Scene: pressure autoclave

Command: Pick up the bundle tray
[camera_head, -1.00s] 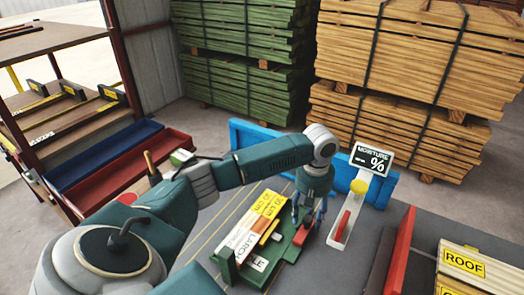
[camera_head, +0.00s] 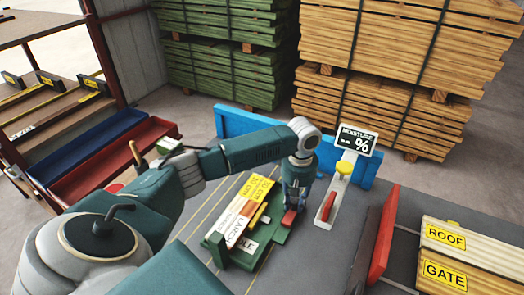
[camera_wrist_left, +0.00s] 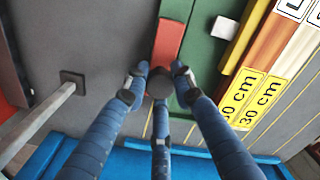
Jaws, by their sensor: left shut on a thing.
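The green bundle tray (camera_head: 273,235) lies on the grey table and carries labelled wooden pieces. It has a red grip (camera_head: 289,218) at its right side. My left gripper (camera_head: 291,203) points down over that side and is shut on the red grip. In the left wrist view, the blue fingers (camera_wrist_left: 160,84) meet at the end of the red grip (camera_wrist_left: 168,43), beside the green tray surface (camera_wrist_left: 204,50). The exact contact is partly hidden by the fingers. I cannot see a clear gap between tray and table. My right gripper is not in view.
A moisture meter (camera_head: 357,140) with a yellow knob and red handle stands just right of the gripper. A blue barrier (camera_head: 238,120) runs behind. A red upright panel (camera_head: 384,235) and boards marked ROOF and GATE (camera_head: 455,262) are at the right. Bare table (camera_head: 330,255) lies in front.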

